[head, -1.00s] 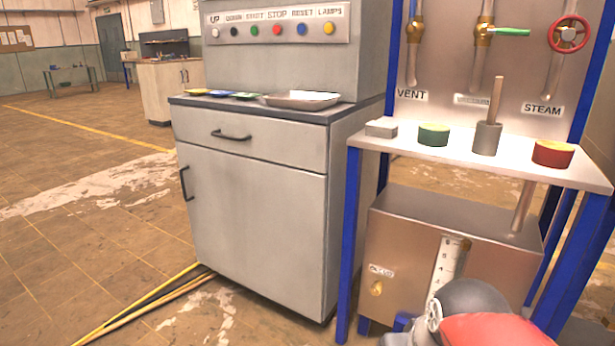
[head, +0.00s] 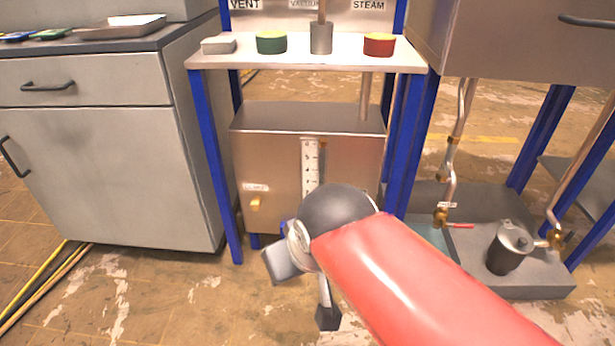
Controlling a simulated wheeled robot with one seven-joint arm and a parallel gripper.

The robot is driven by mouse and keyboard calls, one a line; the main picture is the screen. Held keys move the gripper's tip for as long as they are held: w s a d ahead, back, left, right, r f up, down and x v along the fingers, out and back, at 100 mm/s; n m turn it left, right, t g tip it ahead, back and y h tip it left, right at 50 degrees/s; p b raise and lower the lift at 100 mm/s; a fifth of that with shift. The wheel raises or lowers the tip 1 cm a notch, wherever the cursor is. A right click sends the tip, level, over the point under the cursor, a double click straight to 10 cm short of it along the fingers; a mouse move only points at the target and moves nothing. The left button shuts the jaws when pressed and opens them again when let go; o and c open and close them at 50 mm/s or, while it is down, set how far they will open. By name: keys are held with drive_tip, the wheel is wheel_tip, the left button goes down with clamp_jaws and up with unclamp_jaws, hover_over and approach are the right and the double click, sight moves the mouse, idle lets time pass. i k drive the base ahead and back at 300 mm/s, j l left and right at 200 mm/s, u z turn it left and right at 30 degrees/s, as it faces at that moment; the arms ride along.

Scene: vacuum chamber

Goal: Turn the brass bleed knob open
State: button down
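The brass knob (head: 256,204) is a small yellow knob low on the left of the front face of a brown metal box (head: 270,165). A small pale label (head: 256,187) sits just above it, its text too small to read. My gripper (head: 308,295) is partly in view below my red arm link and dark round joint, in front of the box. It is to the right of and lower than the knob in the picture and appears apart from it. A grey block-like part and a dark tip show; whether the fingers are apart is unclear.
A shelf (head: 300,52) on blue legs stands over the box, with green (head: 271,43) and red (head: 379,45) round tins. A grey cabinet (head: 110,165) is at left. At right, a lidded dark pot (head: 508,250) stands on a grey base near pipes.

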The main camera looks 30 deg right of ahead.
sight(256, 205)
drive_tip(key=i+l+z, duration=0.25)
drive_tip(key=z, duration=0.2)
drive_tip(key=i+l+z, duration=0.25)
drive_tip(key=z, duration=0.15)
drive_tip(key=i, duration=0.05)
